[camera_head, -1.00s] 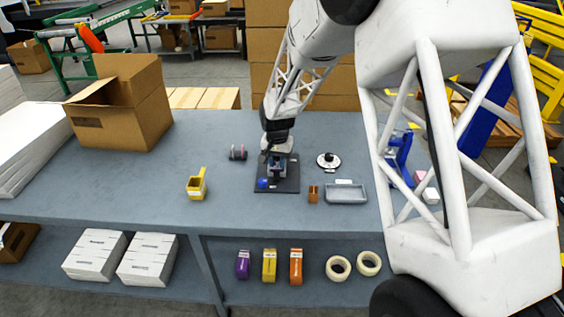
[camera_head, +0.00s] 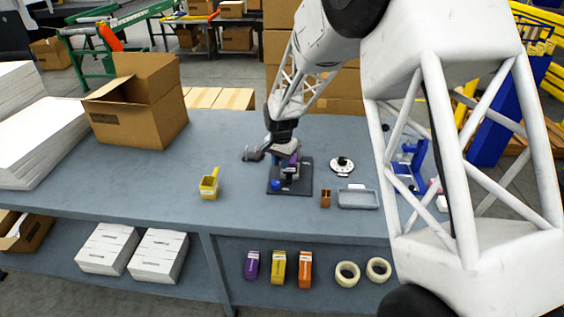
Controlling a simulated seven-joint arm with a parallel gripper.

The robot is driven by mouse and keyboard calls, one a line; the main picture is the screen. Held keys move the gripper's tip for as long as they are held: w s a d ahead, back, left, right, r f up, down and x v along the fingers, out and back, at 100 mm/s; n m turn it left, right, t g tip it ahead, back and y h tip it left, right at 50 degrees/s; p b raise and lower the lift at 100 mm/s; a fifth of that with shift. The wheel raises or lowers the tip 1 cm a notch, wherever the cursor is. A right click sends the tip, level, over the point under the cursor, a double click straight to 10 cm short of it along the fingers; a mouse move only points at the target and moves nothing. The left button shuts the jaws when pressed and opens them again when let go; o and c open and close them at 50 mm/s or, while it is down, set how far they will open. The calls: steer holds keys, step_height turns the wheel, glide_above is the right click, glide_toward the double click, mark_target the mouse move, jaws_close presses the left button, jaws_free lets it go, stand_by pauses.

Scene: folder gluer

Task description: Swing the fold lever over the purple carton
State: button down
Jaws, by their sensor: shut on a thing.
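The folding fixture has a dark base plate (camera_head: 303,186) on the bench, with a blue knob (camera_head: 276,185) at its front left. A small patch of the purple carton (camera_head: 294,158) shows on the fixture, right beside my gripper. My gripper (camera_head: 266,152) is low at the left rear of the fixture, tilted to the left. It appears shut on the fold lever, but the lever is small and mostly hidden by the gripper, so its exact angle cannot be told.
A yellow holder (camera_head: 209,184) stands left of the fixture. A small brown block (camera_head: 326,198), a grey tray (camera_head: 358,199) and a round black-and-white part (camera_head: 342,166) lie to the right. An open cardboard box (camera_head: 140,115) stands at the back left. The front left bench is clear.

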steer(key=c, duration=1)
jaws_free()
steer(key=shift+o, duration=0.2)
steer(key=shift+r, duration=0.25)
steer(key=shift+r, duration=3.7)
